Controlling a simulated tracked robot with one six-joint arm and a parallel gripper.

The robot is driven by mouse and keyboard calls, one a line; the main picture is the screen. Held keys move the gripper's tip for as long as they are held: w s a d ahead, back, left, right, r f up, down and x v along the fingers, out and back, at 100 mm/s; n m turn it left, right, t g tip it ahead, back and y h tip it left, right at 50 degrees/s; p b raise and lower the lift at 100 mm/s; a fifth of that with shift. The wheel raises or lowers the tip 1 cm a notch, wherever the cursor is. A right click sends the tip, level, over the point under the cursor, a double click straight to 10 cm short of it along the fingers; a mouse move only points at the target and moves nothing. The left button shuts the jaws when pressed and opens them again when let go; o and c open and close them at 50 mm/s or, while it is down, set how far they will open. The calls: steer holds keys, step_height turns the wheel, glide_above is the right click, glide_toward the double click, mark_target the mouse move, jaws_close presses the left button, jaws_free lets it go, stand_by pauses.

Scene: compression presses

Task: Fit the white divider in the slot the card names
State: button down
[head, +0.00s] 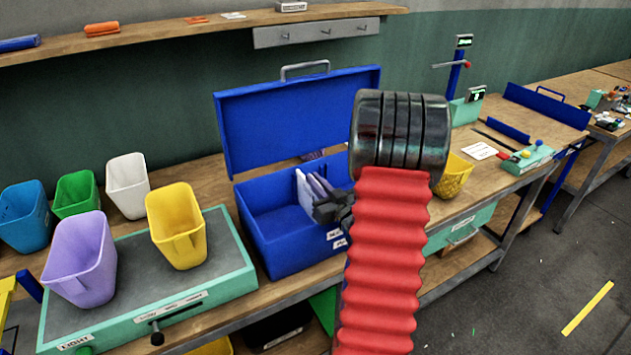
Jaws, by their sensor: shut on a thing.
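The white divider (305,192) is a thin pale plate standing roughly upright at the blue toolbox (255,240), over its open compartment. My gripper (329,205) is shut on the divider from the right. My red-sleeved arm hides the right part of the box. The toolbox lid is open and leans back. Small white labels (337,238) are on the box front, too small to read. A white card (478,151) with dark print lies on the bench to the right; its text cannot be read. I cannot tell whether the divider's lower edge is in a slot.
To the left, a green-framed tray (222,287) bears a yellow bin (176,225) and a purple bin (79,259). White, green and blue bins stand behind. A yellow basket (455,174) is right of my arm. A shelf (160,36) runs along the wall above.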

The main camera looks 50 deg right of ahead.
steer(key=c, duration=1.8)
jaws_free()
steer(key=shift+f, duration=0.1)
steer(key=v, duration=1.3)
steer(key=shift+s+a, duration=0.15)
steer(key=shift+s, duration=0.25)
